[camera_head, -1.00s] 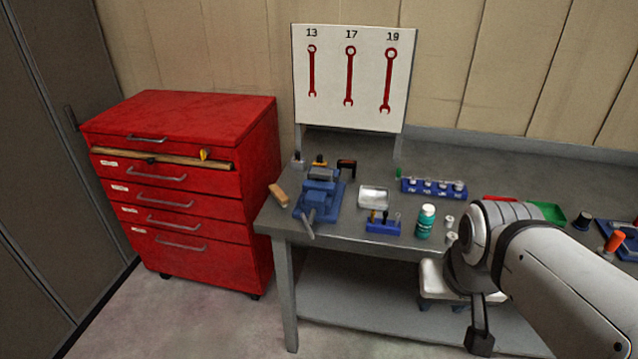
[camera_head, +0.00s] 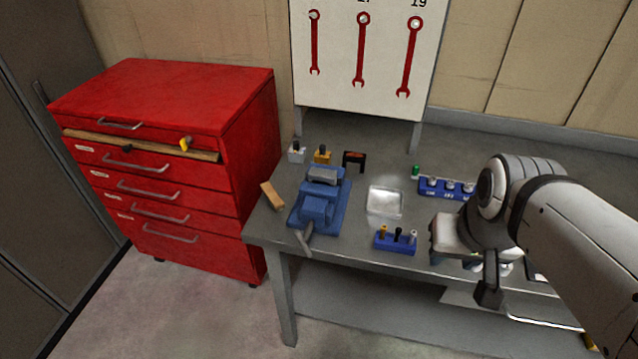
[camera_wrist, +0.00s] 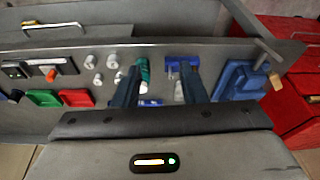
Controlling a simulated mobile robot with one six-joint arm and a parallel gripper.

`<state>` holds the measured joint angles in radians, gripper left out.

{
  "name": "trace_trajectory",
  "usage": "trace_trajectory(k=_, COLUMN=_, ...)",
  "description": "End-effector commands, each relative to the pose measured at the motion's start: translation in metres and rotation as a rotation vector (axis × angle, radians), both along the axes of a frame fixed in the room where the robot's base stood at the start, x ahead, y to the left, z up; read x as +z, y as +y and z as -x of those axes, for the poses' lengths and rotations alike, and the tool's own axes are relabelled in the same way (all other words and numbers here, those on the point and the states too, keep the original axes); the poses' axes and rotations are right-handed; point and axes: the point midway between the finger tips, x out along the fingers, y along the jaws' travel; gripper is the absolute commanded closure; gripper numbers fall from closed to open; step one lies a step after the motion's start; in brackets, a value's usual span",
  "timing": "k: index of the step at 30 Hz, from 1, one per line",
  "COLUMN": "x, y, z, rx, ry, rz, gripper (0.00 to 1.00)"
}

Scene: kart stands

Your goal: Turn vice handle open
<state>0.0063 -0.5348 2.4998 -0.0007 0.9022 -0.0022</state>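The blue vice (camera_head: 318,212) stands on the left end of the grey workbench, near its front edge. Its grey handle (camera_head: 304,243) sticks out at the front over the bench edge, slanting downward. In the wrist view the vice (camera_wrist: 237,82) is at the right, and the handle (camera_wrist: 267,52) shows as a grey bar beyond it. My gripper (camera_wrist: 161,75) shows two dark fingers spread apart with nothing held between them. It is well to the side of the vice and apart from the handle. In the head view my arm is right of the vice and the fingertips are not clear.
A wooden block (camera_head: 272,196) lies left of the vice. A metal tray (camera_head: 384,201) and a blue tool holder (camera_head: 396,241) sit to its right. A red drawer cabinet (camera_head: 165,165) stands left of the bench (camera_head: 345,252). Floor in front of the bench's left end is clear.

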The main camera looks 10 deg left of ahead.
Motion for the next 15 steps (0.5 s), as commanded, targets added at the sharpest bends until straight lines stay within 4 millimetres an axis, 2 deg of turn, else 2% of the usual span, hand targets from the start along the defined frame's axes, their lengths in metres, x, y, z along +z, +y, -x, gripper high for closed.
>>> trace_trajectory(k=2, x=-0.003, y=0.004, z=-0.003, rx=0.01, ry=-0.009, rz=-0.006, gripper=0.62)
trace_trajectory(k=5, x=-0.015, y=0.021, z=-0.018, rx=0.044, ry=-0.059, rz=-0.04, gripper=0.62)
trace_trajectory(k=8, x=-0.034, y=0.059, z=-0.046, rx=0.118, ry=-0.163, rz=-0.108, gripper=0.62)
trace_trajectory(k=12, x=-0.062, y=0.132, z=-0.089, rx=0.217, ry=-0.367, rz=-0.227, gripper=0.62)
trace_trajectory(k=15, x=-0.078, y=0.18, z=-0.111, rx=0.243, ry=-0.514, rz=-0.294, gripper=0.62)
